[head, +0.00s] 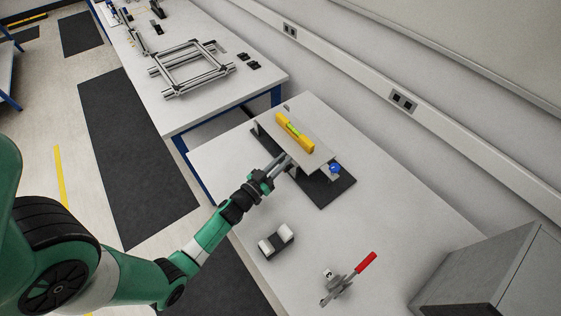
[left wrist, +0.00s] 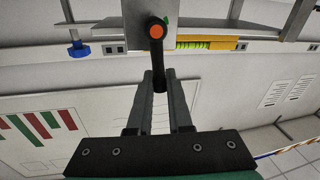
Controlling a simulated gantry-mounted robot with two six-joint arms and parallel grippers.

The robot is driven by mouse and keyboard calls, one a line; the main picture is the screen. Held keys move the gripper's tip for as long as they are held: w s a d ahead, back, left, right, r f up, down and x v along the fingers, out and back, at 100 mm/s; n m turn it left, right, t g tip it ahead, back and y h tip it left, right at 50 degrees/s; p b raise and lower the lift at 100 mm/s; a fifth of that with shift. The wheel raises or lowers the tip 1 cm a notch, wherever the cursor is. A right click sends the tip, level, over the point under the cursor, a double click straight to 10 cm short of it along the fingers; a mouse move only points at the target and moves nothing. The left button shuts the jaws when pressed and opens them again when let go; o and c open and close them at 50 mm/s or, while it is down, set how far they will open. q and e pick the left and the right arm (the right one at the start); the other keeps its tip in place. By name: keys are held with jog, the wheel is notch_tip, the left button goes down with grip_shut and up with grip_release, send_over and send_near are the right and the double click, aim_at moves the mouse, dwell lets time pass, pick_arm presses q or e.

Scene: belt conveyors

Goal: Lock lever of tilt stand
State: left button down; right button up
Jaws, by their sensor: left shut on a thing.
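The tilt stand has a grey top plate (head: 318,154) above a dark base mat (head: 325,194). A yellow spirit level (head: 294,131) lies on the plate; part of it also shows in the left wrist view (left wrist: 207,43). A blue knob (head: 334,168) sits at the stand's right side and shows at left in the left wrist view (left wrist: 78,48). The black lever with an orange cap (left wrist: 157,31) is on the stand's near side. My left gripper (head: 283,165) is shut on the lever's lower end, which lies between its fingers (left wrist: 160,88). My right gripper is not in view.
A small black and white block (head: 276,240) and a red-handled toggle clamp (head: 350,279) stand on the near table. A grey box (head: 490,275) is at lower right. A second table with a metal frame (head: 188,68) lies beyond. The table right of the stand is clear.

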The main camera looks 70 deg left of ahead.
pick_arm(q)
jog(key=d+m+b, duration=0.1)
jog(key=m+b, duration=0.1)
jog(key=m, duration=0.1)
jog(key=d+f+m+t+h+b, duration=0.1)
jog(key=d+m+b, duration=0.1)
jog(key=m, duration=0.2)
jog(key=w+d+f+m+t+b, duration=0.1)
jog(key=m+b, duration=0.2)
jog(key=m, duration=0.1)
jog(key=shift+d+h, duration=0.15)
jog(key=shift+h, duration=0.15)
jog(key=shift+w+d+f+m+t+h+b, duration=0.15)
jog(key=shift+f+m+b, duration=0.1)
jog(key=shift+m, duration=0.5)
jog(key=shift+s+d+f+m+t+h+b, duration=0.1)
jog(key=shift+d+m+h+b, duration=0.1)
jog(key=shift+m, duration=0.6)
jog(key=shift+w+d+f+m+t+h+b, duration=0.15)
jog(key=shift+f+m+b, duration=0.1)
jog(key=shift+m, duration=0.5)
jog(key=c, duration=0.8)
grip_release()
jog(key=shift+c, duration=0.2)
